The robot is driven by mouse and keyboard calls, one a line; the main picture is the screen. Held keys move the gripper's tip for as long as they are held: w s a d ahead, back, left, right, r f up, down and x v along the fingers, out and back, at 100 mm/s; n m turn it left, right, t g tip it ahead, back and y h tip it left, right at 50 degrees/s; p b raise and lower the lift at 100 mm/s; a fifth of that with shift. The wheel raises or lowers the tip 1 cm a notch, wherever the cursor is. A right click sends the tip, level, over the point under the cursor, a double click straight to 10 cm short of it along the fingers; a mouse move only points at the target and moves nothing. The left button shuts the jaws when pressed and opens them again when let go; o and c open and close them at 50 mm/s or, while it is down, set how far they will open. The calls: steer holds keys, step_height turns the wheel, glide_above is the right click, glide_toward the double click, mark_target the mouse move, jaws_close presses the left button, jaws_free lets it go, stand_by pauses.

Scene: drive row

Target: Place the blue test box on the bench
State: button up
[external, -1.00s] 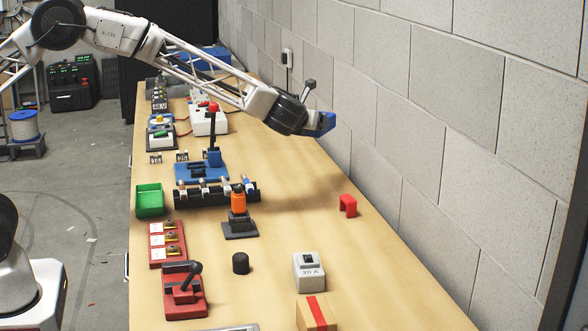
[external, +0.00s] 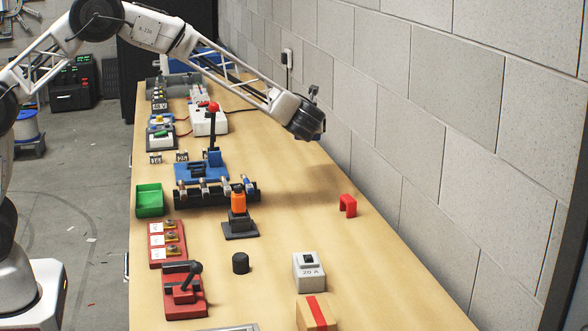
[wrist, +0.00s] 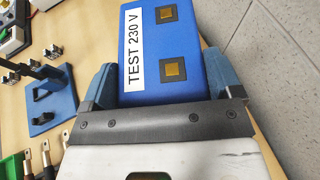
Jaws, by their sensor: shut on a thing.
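The blue test box (wrist: 198,48) has a white "TEST 230 V" label and two brass-coloured square contacts. In the wrist view it sits between the blue fingers of my gripper (wrist: 160,78), which is shut on it. In the external view the end of my arm is over the right side of the bench (external: 290,210), near the wall, with a shadow on the wood below. The box and fingers are hidden there behind the dark wrist. The bench also shows at the left of the wrist view.
A red bracket (external: 347,205) stands near the bench's wall side. A grey "20 A" switch box (external: 309,272) and a tan box with a red stripe (external: 316,313) stand nearer. A blue lever switch (external: 205,170) and green bin (external: 149,200) are left. The wood around the shadow is clear.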

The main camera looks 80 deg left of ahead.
steer(key=shift+a+f+n+g+y, duration=0.3)
steer(key=shift+a+f+n+g, duration=0.75)
steer(key=shift+a, duration=0.25)
steer(key=shift+s+a+f+n+g, duration=0.15)
steer(key=shift+a+f+n+g, duration=0.35)
steer(key=shift+a+f+g, duration=0.15)
steer(key=shift+s+a+f+n+g, duration=0.15)
steer(key=shift+a+f+n+g, duration=0.3)
steer(key=shift+a+f+g, duration=0.15)
steer(key=shift+f, duration=3.1)
steer(key=shift+f, duration=0.1)
steer(key=shift+f, duration=1.8)
steer(key=shift+f, duration=0.15)
steer(key=o, duration=1)
